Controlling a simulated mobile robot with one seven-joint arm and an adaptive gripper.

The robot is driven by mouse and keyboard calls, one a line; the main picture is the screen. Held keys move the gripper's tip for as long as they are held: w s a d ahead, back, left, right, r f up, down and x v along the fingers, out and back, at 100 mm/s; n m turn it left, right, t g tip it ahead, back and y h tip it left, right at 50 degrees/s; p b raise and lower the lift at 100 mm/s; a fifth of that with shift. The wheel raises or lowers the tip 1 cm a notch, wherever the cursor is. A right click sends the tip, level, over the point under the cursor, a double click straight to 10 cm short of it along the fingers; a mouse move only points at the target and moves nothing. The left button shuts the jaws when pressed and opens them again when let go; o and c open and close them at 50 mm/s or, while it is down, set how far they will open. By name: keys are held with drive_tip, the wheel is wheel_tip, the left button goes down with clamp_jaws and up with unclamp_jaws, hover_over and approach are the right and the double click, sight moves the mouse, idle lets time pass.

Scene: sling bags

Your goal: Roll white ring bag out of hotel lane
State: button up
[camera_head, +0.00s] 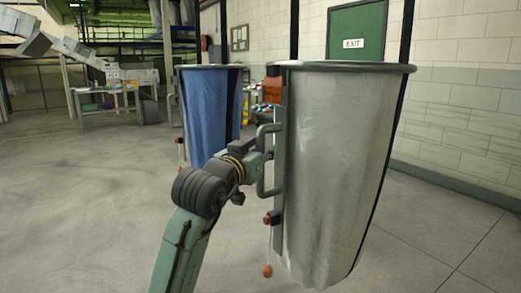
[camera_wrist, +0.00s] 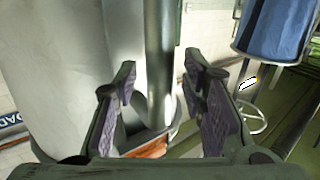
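The white ring bag (camera_head: 335,165) hangs from a dark round rim at the right of the head view. Its pale side fills the left of the wrist view (camera_wrist: 55,75). A grey upright post (camera_head: 280,165) runs down its left side, with an orange-red block near the top and a hanging cord with an orange end. My gripper (camera_head: 274,160) is at this post, about mid-height of the bag. In the wrist view my gripper (camera_wrist: 159,68) is open, and a shiny metal post (camera_wrist: 160,50) shows between its fingers. I cannot tell if they touch it.
A blue bag (camera_head: 208,115) hangs close behind on the left; it also shows in the wrist view (camera_wrist: 275,28). A tiled wall with a green exit door (camera_head: 357,28) stands behind. Work tables (camera_head: 110,105) are at the far left. Open concrete floor lies at left.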

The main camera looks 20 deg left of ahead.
drive_tip(key=shift+c, duration=0.6)
clamp_jaws()
